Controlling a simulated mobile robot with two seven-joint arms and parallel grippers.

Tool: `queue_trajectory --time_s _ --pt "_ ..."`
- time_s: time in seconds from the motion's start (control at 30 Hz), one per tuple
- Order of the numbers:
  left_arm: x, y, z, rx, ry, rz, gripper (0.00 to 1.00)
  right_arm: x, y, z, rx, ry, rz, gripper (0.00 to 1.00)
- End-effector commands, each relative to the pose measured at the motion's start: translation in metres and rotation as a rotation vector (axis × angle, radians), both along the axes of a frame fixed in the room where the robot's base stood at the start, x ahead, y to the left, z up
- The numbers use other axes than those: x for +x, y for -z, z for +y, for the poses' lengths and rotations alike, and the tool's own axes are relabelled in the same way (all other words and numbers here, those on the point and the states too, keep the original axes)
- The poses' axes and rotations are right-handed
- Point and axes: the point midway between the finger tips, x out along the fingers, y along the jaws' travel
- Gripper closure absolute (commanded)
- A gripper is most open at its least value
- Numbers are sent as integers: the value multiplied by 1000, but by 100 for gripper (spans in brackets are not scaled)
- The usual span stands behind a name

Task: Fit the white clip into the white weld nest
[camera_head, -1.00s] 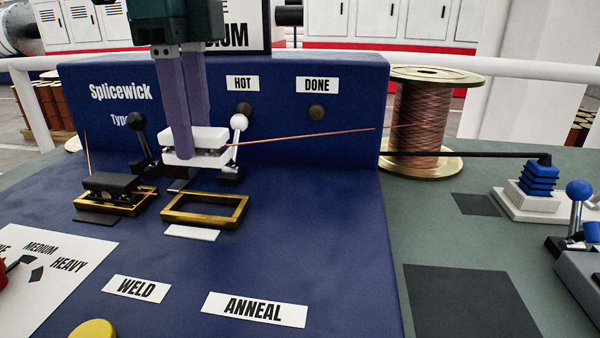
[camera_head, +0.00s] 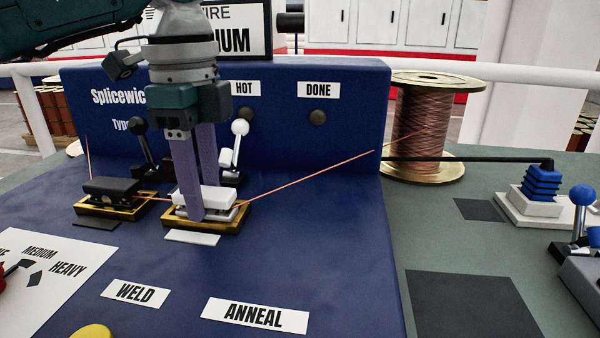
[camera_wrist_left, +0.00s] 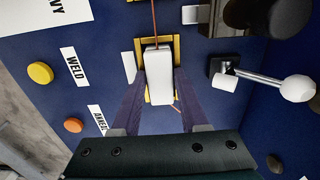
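The white clip (camera_head: 218,197) sits level over the gold-framed white weld nest (camera_head: 228,226), its lower part appearing inside the frame. I cannot tell whether it is fully seated. In the left wrist view the white clip (camera_wrist_left: 159,78) lies between the sides of the gold nest frame (camera_wrist_left: 177,48). A copper wire (camera_head: 300,180) runs through the clip. The black clip (camera_head: 112,188) sits in the left nest (camera_head: 85,210). My right gripper is not in view.
The white-knobbed lever (camera_head: 238,140) and black-knobbed lever (camera_head: 140,135) stand behind the nests.

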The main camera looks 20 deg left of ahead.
Motion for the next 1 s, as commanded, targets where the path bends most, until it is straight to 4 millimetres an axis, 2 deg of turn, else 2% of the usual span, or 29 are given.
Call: queue_trajectory --time_s 0.03,0.2,0.43,0.53,0.67,0.9,1.0 --pt "0 0 0 0 0 0 50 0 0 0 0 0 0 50" --pt "0 0 0 0 0 0 33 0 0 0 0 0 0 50" --pt "0 -1 0 0 0 0 33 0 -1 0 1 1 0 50" --pt "1 -9 0 0 0 -2 33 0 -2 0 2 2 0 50" --pt "1 -32 0 0 0 -5 33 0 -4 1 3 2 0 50" --pt "1 -87 0 -1 -1 -5 33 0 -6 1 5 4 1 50" --pt "1 -105 0 0 0 -3 33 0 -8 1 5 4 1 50"
